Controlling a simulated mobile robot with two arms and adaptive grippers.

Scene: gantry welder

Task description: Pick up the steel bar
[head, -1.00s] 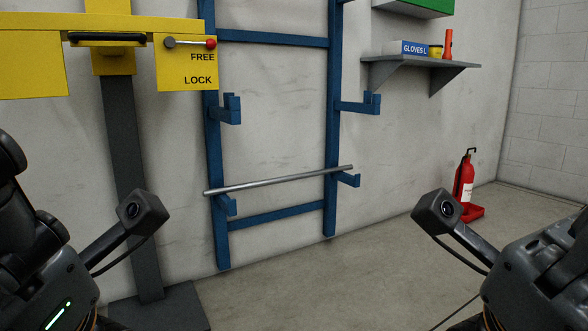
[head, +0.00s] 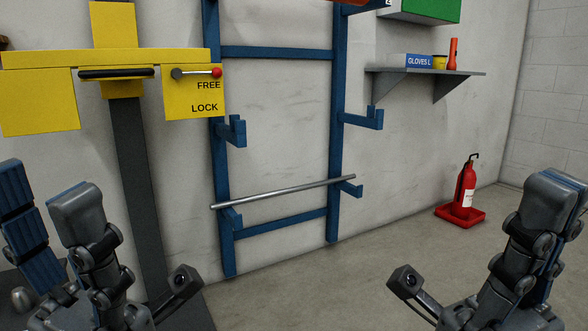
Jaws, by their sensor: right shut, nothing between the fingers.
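The steel bar (head: 283,192) is a thin grey rod. It lies across the two lower hooks of the blue rack (head: 334,125), slightly higher in the picture at its right end, and both its ends stick out past the uprights. My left gripper (head: 50,190) is at the lower left, its fingers pointing up and apart, with nothing seen between them. My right gripper (head: 555,190) is at the lower right, its fingers pointing up, shut and empty. Both grippers are well apart from the bar, one on each side of it.
A yellow panel (head: 125,60) on a grey post (head: 138,190) stands left of the rack, with a red-knobbed lever (head: 197,73) and FREE and LOCK labels. A shelf (head: 425,73) holds a GLOVES box. A red extinguisher (head: 466,190) stands on the floor. The middle floor is clear.

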